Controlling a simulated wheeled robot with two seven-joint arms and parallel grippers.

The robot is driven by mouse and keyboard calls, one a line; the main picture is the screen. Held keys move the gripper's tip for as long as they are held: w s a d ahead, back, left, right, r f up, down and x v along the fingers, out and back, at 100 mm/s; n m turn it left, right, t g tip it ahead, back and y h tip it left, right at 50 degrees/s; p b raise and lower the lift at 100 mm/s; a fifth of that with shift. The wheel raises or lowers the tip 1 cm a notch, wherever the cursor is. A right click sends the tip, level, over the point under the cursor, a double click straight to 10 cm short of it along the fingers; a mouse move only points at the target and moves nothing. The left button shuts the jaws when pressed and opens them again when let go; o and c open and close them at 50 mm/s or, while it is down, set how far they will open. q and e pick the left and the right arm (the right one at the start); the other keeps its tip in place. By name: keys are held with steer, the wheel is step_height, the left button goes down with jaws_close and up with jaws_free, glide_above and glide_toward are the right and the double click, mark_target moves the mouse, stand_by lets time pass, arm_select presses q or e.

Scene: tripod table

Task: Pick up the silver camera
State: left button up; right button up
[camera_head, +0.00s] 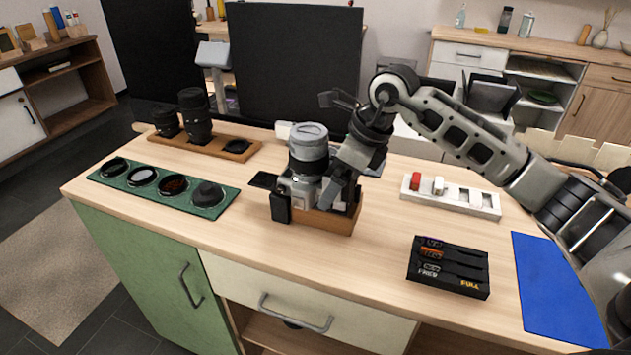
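The silver camera (301,189), with a large upright silver-and-black lens (309,150), sits on a small wooden holder (328,221) near the middle of the table. A dark flap sticks out at its left, and a black block stands in front. My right gripper (340,187) comes down from the upper right against the camera's right side. Its fingers overlap the camera body there. Whether they are closed on it is hidden. My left gripper is not in view.
A green tray (230,202) with round filters and a wooden rack (221,152) with black lenses stand left. A white strip (451,203) with small items, a black case (448,283) marked FULL and a blue mat (552,290) lie right. Table front centre is clear.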

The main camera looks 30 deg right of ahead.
steer(key=shift+w+a+f, duration=0.15)
steer(key=shift+f, duration=0.4)
